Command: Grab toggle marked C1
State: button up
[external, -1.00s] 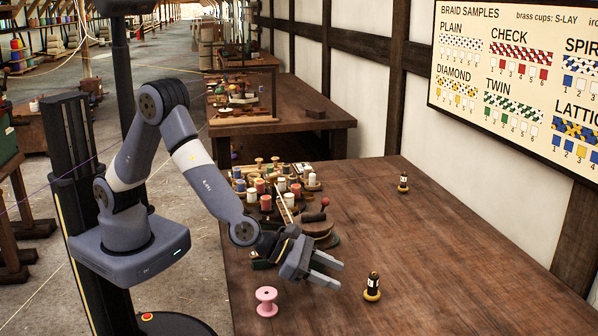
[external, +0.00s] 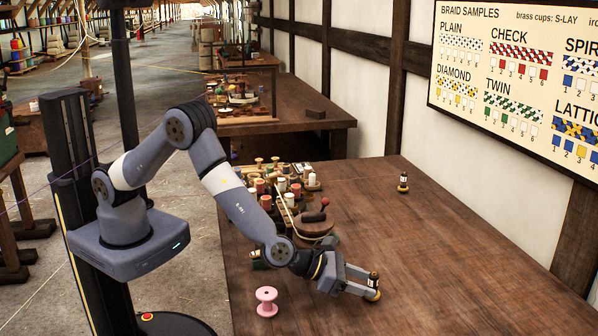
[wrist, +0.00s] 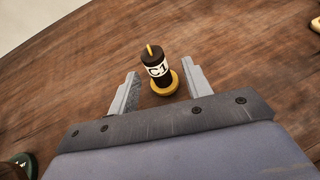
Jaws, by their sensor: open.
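The toggle marked C1 (wrist: 157,68) stands upright on the table in the wrist view. It has a black body, a white label reading C1, a yellow pin on top and a yellow round base. It also shows in the external view (external: 374,283), at the tips of my gripper (external: 362,284). In the wrist view my gripper (wrist: 160,85) is open, one finger on each side of the toggle's base. The toggle is not clamped, and I cannot tell whether a finger touches it.
A pink spool (external: 267,301) stands near the table's left edge. Another dark toggle (external: 403,182) stands farther back on the table (external: 470,260). Several spools (external: 282,184) and a round brown block (external: 313,226) crowd the back left. The table's right side is clear.

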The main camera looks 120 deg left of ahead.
jog(key=shift+p+x, duration=0.3)
jog(key=shift+x, duration=1.05)
jog(key=shift+c, duration=0.5)
grip_shut()
